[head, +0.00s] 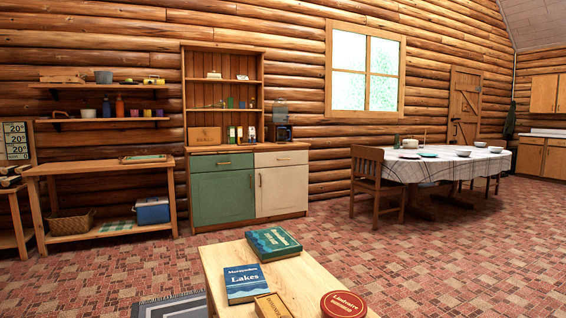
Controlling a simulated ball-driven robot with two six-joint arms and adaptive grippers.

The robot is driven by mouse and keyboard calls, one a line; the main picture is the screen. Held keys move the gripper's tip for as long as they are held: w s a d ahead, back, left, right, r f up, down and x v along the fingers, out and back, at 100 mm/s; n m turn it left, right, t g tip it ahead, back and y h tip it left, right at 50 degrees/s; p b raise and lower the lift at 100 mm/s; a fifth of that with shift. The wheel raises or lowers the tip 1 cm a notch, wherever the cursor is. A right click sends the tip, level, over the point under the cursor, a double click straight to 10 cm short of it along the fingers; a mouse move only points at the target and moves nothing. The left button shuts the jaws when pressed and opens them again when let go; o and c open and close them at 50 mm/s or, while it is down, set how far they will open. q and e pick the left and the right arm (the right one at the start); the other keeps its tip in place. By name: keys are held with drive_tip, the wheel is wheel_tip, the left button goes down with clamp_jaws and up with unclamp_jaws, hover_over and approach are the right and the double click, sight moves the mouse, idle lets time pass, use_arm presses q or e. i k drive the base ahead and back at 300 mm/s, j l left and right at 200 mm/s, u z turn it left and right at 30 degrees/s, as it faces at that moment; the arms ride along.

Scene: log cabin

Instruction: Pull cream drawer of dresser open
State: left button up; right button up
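The dresser (248,145) stands against the log wall, left of the middle in the head view, with open shelves above and a base cabinet below. Its cream drawer (281,159) is at the upper right of the base, above a cream door (281,191). The drawer looks shut, flush with the front, and has a small dark handle. A green drawer (222,163) sits to its left, above a green door (222,197); both look shut. Neither of my grippers shows in the view.
A low wooden table (300,278) with books (273,243) and a round red tin (343,304) stands in front. A workbench (100,168) is left of the dresser. A chair (368,180) and a dining table (440,168) are to the right. Tiled floor (400,255) is clear right of the low table.

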sight(276, 157)
drive_tip(key=i+j+u, duration=0.35)
drive_tip(key=j, duration=0.15)
drive_tip(key=i+j+u, duration=0.55)
drive_tip(key=i+j, duration=0.15)
drive_tip(key=i+j+u, duration=0.3)
drive_tip(key=i, duration=0.3)
drive_tip(key=i+z, duration=0.45)
drive_tip(key=i, duration=0.95)
drive_tip(key=i+z, duration=0.15)
drive_tip(key=i, duration=0.45)
drive_tip(key=i+z, duration=0.15)
drive_tip(key=i, duration=0.4)
drive_tip(key=i+j+z, duration=0.2)
drive_tip(key=i, duration=0.4)
drive_tip(key=i+j+z, duration=0.15)
drive_tip(key=i, duration=0.4)
drive_tip(key=i+l+z, duration=0.15)
drive_tip(key=i+z, duration=0.7)
drive_tip(key=i+j+z, duration=0.2)
drive_tip(key=i+z, duration=0.25)
drive_tip(key=i+l+u, duration=0.1)
drive_tip(key=i, duration=0.45)
drive_tip(key=i+l, duration=0.1)
drive_tip(key=i, duration=0.4)
drive_tip(key=u, duration=0.05)
